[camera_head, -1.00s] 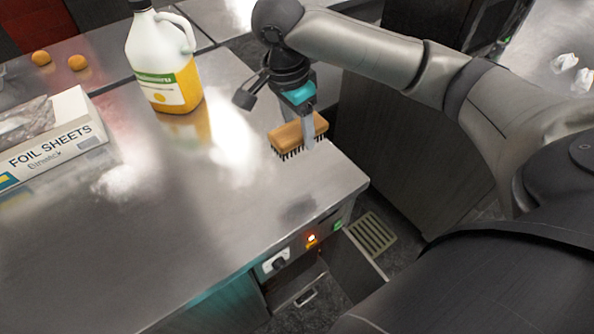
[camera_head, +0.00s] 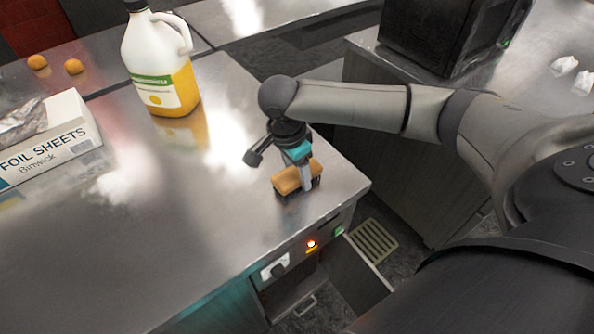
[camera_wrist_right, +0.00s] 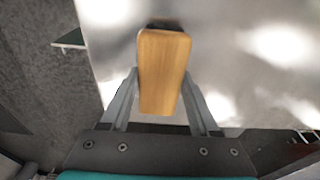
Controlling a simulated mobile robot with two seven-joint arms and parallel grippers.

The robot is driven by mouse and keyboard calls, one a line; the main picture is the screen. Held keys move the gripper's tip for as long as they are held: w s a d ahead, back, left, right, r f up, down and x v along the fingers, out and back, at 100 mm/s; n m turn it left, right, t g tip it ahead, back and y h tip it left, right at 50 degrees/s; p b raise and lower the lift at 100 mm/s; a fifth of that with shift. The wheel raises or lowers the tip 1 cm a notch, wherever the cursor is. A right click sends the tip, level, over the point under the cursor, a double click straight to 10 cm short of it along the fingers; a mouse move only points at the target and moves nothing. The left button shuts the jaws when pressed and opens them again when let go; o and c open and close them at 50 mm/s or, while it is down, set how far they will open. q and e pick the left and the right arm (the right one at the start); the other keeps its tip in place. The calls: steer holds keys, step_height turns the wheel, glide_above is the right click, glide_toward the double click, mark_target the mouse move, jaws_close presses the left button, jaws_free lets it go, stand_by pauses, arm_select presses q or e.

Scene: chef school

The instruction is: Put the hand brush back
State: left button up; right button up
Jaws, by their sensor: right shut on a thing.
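The hand brush (camera_head: 290,181) has a tan wooden back and dark bristles. It is over the metal counter (camera_head: 225,225) near its right corner, bristles down. I cannot tell whether the bristles touch the counter. My right gripper (camera_head: 305,180) comes down from above and is shut on the brush. In the right wrist view the brush (camera_wrist_right: 163,75) lies between the two fingers of the right gripper (camera_wrist_right: 160,95), its wooden back facing the camera. My left gripper is not in view.
A large jug (camera_head: 160,65) of yellow liquid and a foil sheets box (camera_head: 48,145) stand on the counter. Two orange round items (camera_head: 74,67) lie farther back. Below the front edge, an open cabinet door (camera_head: 355,272) juts out. The counter's middle is clear.

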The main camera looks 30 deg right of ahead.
mark_target(290, 176)
steer(key=o, duration=1.2)
step_height(290, 176, up, 12)
steer(key=a+p, duration=0.2)
steer(key=shift+p, duration=0.3)
